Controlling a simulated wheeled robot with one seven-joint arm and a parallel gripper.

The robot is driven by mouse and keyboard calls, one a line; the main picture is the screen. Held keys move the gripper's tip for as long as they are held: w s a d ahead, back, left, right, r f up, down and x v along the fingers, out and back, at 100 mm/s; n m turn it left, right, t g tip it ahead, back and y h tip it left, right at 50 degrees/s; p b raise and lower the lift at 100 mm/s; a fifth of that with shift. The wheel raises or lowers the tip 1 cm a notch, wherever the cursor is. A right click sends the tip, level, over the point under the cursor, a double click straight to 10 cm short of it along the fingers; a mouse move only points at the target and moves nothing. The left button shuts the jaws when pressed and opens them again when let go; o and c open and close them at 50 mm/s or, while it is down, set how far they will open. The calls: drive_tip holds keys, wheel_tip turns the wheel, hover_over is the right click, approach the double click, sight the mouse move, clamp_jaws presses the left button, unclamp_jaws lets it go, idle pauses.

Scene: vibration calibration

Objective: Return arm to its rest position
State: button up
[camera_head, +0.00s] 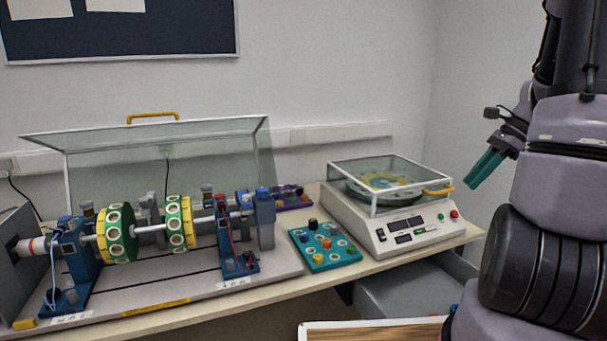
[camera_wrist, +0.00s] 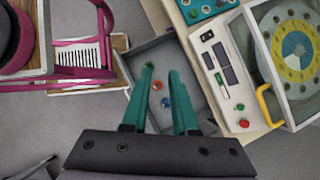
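My gripper (camera_head: 485,168) is raised at the right in the head view, to the right of the balancing machine and clear of the table. Its two teal fingers also show in the wrist view (camera_wrist: 161,70). They are apart with nothing held between them. My arm is folded up at the right edge of the head view.
An open grey drawer (camera_head: 405,292) lies below the table edge; the wrist view shows small coloured parts (camera_wrist: 165,102) in it. A lidded machine (camera_head: 395,228), a teal tray (camera_head: 345,257) and a shaft rig (camera_head: 150,290) stand on the table. A pink-framed chair (camera_wrist: 90,75) shows too.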

drive_tip(key=s+a+r+n+t+h, duration=0.2)
drive_tip(key=s+a+r+n+t, duration=0.1)
drive_tip(key=s+a+r+n, duration=0.3)
drive_tip(key=s+a+r+n+t+h, duration=0.2)
drive_tip(key=s+a+r+n, duration=0.4)
drive_tip(key=a+r+n, duration=0.3)
drive_tip(key=a+r+t, duration=0.1)
drive_tip(key=a+r, duration=0.1)
drive_tip(key=a, duration=0.1)
drive_tip(key=shift+a+n, duration=0.2)
drive_tip(key=shift+n, duration=0.2)
